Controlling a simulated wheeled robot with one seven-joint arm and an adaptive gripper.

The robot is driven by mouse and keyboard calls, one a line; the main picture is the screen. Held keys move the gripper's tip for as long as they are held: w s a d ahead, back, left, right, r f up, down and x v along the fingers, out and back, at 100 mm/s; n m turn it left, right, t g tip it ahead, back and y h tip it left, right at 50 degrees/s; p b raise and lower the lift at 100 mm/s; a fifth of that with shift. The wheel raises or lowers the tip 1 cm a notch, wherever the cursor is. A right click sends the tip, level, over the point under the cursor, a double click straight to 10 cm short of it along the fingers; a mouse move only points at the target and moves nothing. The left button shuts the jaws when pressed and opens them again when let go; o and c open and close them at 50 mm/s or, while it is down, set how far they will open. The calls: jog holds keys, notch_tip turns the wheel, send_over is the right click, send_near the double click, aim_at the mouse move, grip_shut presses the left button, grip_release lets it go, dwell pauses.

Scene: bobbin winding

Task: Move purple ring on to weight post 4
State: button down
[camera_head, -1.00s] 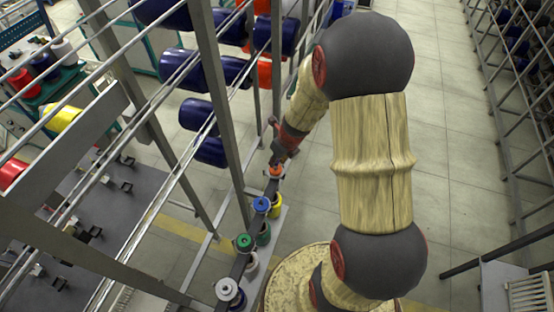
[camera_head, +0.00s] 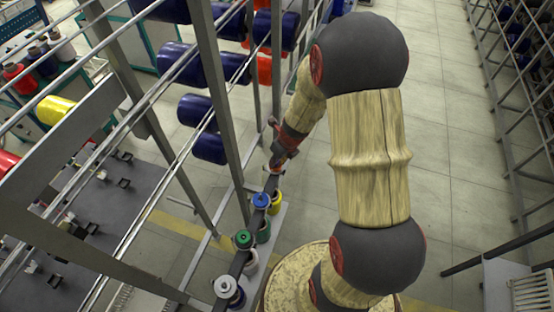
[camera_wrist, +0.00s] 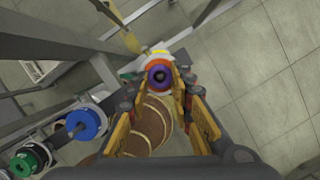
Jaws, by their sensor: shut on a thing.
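In the wrist view the purple ring (camera_wrist: 159,75) sits between the two fingertips of my gripper (camera_wrist: 160,82), which is shut on it. A dark hole shows in its middle. Directly behind it are an orange-red disc (camera_wrist: 159,64) and a yellow and white spool, lined up with the ring; I cannot tell whether the ring touches them. In the head view my gripper (camera_head: 278,160) is at the far end of a row of topped posts, over the orange-topped one, mostly hiding it. The ring cannot be made out there. No post numbers are readable.
The row continues nearer with blue (camera_head: 261,200), green (camera_head: 243,239) and white (camera_head: 226,286) tops over spools. A grey metal frame (camera_head: 220,110) with dark blue bobbins (camera_head: 209,148) stands close on the left. Floor to the right is open.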

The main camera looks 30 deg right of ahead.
jog(key=c, duration=1.5)
grip_release()
jog(key=v, duration=1.2)
